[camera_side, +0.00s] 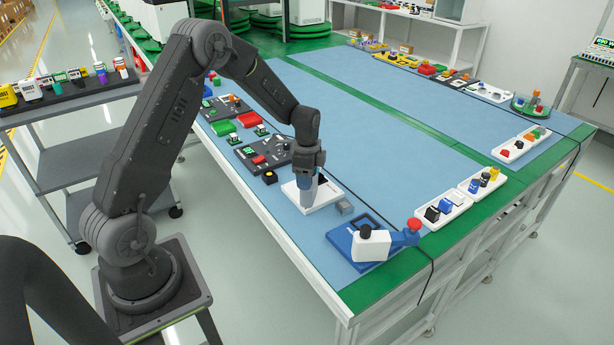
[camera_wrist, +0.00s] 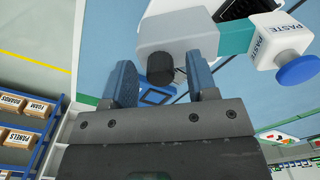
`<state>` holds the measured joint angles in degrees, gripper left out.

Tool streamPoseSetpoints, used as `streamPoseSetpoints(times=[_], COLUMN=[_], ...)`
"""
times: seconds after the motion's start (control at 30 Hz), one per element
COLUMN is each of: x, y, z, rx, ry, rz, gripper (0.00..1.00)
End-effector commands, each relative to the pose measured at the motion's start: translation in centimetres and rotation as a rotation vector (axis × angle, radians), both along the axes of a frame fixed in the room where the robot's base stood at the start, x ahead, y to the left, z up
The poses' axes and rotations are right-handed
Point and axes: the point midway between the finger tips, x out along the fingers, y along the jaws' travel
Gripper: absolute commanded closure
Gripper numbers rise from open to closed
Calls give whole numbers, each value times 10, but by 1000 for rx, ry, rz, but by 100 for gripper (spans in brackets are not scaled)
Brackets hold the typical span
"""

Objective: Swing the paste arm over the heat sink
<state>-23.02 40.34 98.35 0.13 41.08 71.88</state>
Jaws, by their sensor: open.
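I cannot identify the heat sink for certain.
A black cable crosses the blue mat (camera_side: 395,135) near the fixture. Trays of parts (camera_side: 445,210) line the right edge, and dark boards (camera_side: 263,152) lie at left. The middle of the mat is clear.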

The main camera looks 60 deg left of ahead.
Motion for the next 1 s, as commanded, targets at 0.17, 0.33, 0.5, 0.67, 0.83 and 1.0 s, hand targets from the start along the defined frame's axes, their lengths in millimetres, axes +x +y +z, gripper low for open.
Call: streamPoseSetpoints(times=[0.17, 0.33, 0.5, 0.67, 0.83, 1.0], x=[1, 1, 1, 0, 0, 0], y=[0, 0, 0, 0, -1, -1], z=[21, 58, 96, 122, 135, 138], rx=[2, 3, 2, 2, 1, 1], ry=[-5, -7, -6, -5, -1, -1], rz=[0, 0, 0, -1, -1, -1], gripper=[47, 47, 47, 47, 47, 47])
